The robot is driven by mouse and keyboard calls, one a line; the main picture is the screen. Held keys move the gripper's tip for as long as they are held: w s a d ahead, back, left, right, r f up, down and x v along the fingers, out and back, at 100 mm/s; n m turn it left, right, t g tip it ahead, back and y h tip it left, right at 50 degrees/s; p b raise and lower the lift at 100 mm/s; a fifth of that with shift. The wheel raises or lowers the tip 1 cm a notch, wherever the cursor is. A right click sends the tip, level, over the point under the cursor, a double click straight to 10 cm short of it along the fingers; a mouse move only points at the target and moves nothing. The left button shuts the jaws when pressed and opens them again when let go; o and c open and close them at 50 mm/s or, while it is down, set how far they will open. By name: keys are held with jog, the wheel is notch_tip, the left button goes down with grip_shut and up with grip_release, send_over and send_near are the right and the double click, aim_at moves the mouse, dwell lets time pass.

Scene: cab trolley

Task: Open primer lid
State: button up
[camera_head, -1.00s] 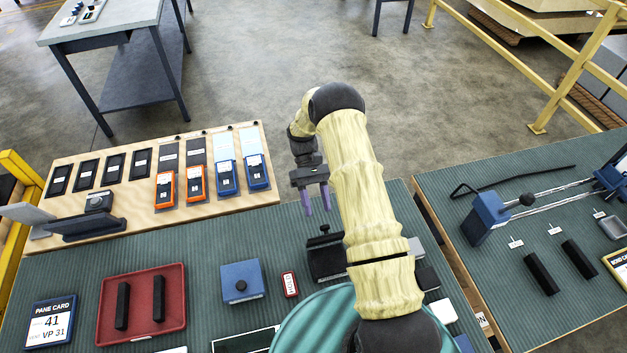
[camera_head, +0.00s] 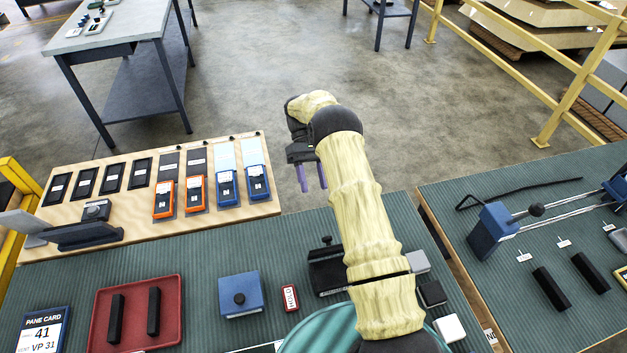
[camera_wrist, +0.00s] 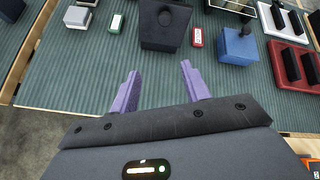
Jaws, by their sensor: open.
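A blue box (camera_head: 240,299) with a black knob (camera_head: 239,298) on its top stands on the green ribbed bench. It also shows at the upper right of the wrist view (camera_wrist: 240,48). A black block (camera_head: 326,272) with a dark knob stands to its right, partly behind my arm; it shows at the top of the wrist view (camera_wrist: 164,30). No primer label is readable on either. My gripper (camera_head: 312,177) is open and empty, its purple fingers (camera_wrist: 158,72) apart and touching nothing. In the head view it appears beyond the bench's back edge.
A red tag (camera_head: 290,298) lies between the blue box and the black block. A red tray (camera_head: 134,331) with two black bars lies left. A wooden board (camera_head: 130,215) with several orange and blue devices is behind. A second bench (camera_head: 545,215) stands right. Small blocks lie beside my arm.

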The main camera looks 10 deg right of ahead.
jog(key=shift+c, duration=0.5)
jog(key=shift+s+d+f, duration=0.1)
jog(key=c, duration=0.7)
jog(key=shift+s+d+f+n+h+p, duration=0.15)
jog(key=shift+n+h+p, duration=0.25)
jog(key=shift+n+p, duration=0.15)
grip_shut()
jog(key=s+d+f+n+t+h+p, duration=0.3)
jog(key=s+d+n+t+p, duration=0.6)
jog(key=n, duration=0.9)
jog(key=s+a+r+n+y+p, duration=0.2)
jog(key=s+a+r+n+p, duration=0.2)
jog(key=s+n, duration=0.2)
jog(key=s+a+r+n+t+y+p, duration=0.1)
jog(key=s+a+r+n+p, duration=0.2)
jog(key=s+a+r+n, duration=0.1)
jog(key=s+r+n, duration=0.1)
jog(key=s+n, duration=0.1)
jog(key=s, duration=0.1)
jog(key=shift+s+r+y+p, duration=0.2)
jog(key=shift+s+y+p, duration=0.15)
jog(key=shift+y+p, duration=0.05)
jog(key=shift+n, duration=0.25)
